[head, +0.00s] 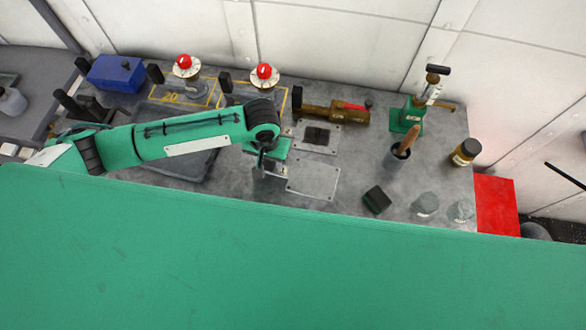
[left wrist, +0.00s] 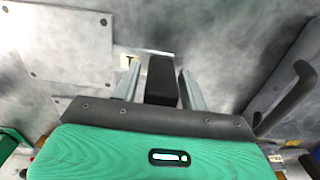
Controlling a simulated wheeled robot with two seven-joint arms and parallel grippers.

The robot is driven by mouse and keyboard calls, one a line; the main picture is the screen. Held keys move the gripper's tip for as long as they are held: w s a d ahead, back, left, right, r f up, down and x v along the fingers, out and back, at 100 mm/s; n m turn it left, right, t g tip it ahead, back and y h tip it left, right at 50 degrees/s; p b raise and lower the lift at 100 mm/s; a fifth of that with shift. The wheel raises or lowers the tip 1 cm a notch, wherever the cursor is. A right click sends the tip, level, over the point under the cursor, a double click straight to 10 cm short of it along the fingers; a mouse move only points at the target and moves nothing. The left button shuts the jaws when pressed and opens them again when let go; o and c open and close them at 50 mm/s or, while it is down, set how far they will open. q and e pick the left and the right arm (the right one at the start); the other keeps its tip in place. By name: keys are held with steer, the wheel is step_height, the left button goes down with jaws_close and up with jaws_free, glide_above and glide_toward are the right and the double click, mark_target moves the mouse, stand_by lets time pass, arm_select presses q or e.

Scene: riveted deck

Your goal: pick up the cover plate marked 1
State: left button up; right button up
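My left gripper (head: 268,170) points down at the grey deck, just left of a flat grey plate. In the left wrist view its two fingers (left wrist: 160,85) stand apart on either side of a dark upright block (left wrist: 162,78), with a gap at the left finger. A light strip with a small pale yellowish mark (left wrist: 127,62) shows beyond the fingers; I cannot tell if it belongs to the cover plate, and no number 1 is readable. What lies under the gripper is mostly hidden in the head view. My right gripper is not in view.
A flat screwed plate (head: 313,178) and one with a dark square (head: 317,136) lie right of the gripper.

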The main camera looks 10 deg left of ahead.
arm_select(q)
jaws_close()
steer(key=shift+r, duration=0.1)
